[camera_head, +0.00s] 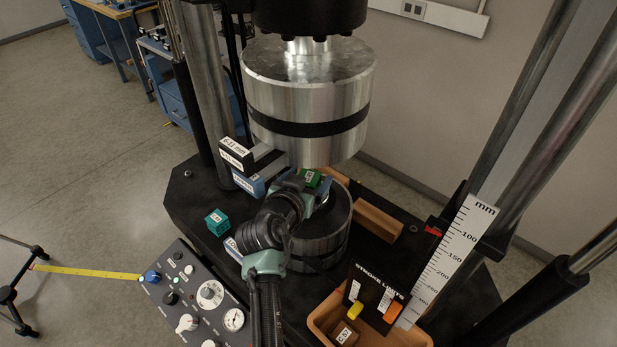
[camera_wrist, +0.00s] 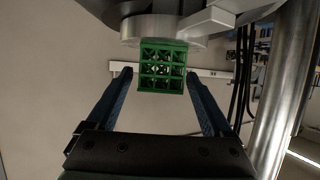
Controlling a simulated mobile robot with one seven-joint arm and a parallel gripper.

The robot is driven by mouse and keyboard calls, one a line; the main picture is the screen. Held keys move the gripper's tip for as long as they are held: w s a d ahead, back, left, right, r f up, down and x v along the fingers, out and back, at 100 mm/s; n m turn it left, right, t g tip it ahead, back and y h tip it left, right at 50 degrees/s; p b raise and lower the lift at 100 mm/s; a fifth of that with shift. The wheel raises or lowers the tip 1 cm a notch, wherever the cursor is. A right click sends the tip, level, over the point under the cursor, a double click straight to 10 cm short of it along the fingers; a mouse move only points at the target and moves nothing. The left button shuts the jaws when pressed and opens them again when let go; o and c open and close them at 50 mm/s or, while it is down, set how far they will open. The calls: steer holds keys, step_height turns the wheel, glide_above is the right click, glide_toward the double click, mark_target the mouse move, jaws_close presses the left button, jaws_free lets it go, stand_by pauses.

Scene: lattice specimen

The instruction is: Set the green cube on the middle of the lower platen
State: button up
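The green cube (camera_head: 311,179), an open lattice, is just under the front edge of the upper platen (camera_head: 305,95). In the wrist view the cube (camera_wrist: 162,68) sits at the ends of my two blue fingers, with thin strips of wall showing beside it. My gripper (camera_wrist: 160,73) looks open around it. In the head view my gripper (camera_head: 312,188) reaches over the lower platen (camera_head: 322,245), hiding much of its top. I cannot tell whether the cube touches the lower platen.
Labelled blocks (camera_head: 245,165) jut out close left of my gripper. A brown block (camera_head: 378,218) lies right of the lower platen. A control panel (camera_head: 195,300), an orange bin (camera_head: 385,338) and a millimetre scale (camera_head: 448,258) stand in front.

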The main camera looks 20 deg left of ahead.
steer(key=shift+r+p, duration=0.25)
steer(key=shift+p, duration=0.05)
steer(key=shift+s, duration=0.3)
steer(key=b+v, duration=0.2)
steer(key=v, duration=0.9)
steer(key=shift+s, duration=0.15)
steer(key=shift+r, duration=0.1)
